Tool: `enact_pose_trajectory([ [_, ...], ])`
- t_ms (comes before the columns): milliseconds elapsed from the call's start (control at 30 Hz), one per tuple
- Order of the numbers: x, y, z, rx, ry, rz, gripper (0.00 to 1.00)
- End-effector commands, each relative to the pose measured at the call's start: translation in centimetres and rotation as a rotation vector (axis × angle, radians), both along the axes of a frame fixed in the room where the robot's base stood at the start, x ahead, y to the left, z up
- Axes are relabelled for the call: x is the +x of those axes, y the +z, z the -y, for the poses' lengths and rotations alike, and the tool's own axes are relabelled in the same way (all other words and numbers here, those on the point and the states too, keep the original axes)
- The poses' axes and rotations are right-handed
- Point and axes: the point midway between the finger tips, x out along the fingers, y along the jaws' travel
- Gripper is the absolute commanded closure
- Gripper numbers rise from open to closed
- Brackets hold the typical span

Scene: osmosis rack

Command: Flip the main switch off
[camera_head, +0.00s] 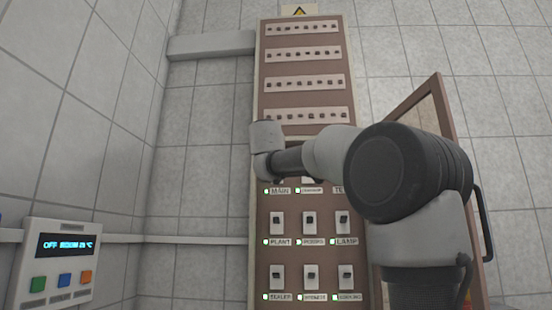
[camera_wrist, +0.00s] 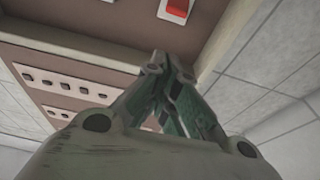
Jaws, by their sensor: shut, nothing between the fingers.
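The brown switch cabinet (camera_head: 262,215) stands ahead of me. The MAIN label (camera_head: 280,191) with a lit green lamp (camera_head: 266,191) is in its left column, and the switch above it is hidden behind my arm in the head view. In the wrist view a red switch (camera_wrist: 179,6) on a white plate shows at the top edge, partly cut off; it looks like the main switch. My gripper (camera_wrist: 166,62) is shut and empty, its fingertips below that plate in the picture. I cannot tell whether they touch the panel. The fingers do not show in the head view.
Rows of small breakers (camera_head: 304,84) fill the upper cabinet. Labelled switches such as PLANT (camera_head: 277,220) and LAMP (camera_head: 343,220) sit below MAIN. An open cabinet door (camera_head: 440,105) stands at right, behind my arm. A wall control box (camera_head: 58,262) is at lower left.

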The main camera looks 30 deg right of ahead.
Motion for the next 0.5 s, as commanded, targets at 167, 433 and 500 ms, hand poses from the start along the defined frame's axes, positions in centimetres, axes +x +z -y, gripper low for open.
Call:
enact_pose_trajectory([
  [167,1.5,0.3,1.0,-0.001,-0.001,-0.002,1.0],
  [433,5.5,1.5,3.7,0.0,-0.002,-0.001,1.0],
  [500,6.4,1.7,4.3,0.0,-0.001,-0.001,1.0],
])
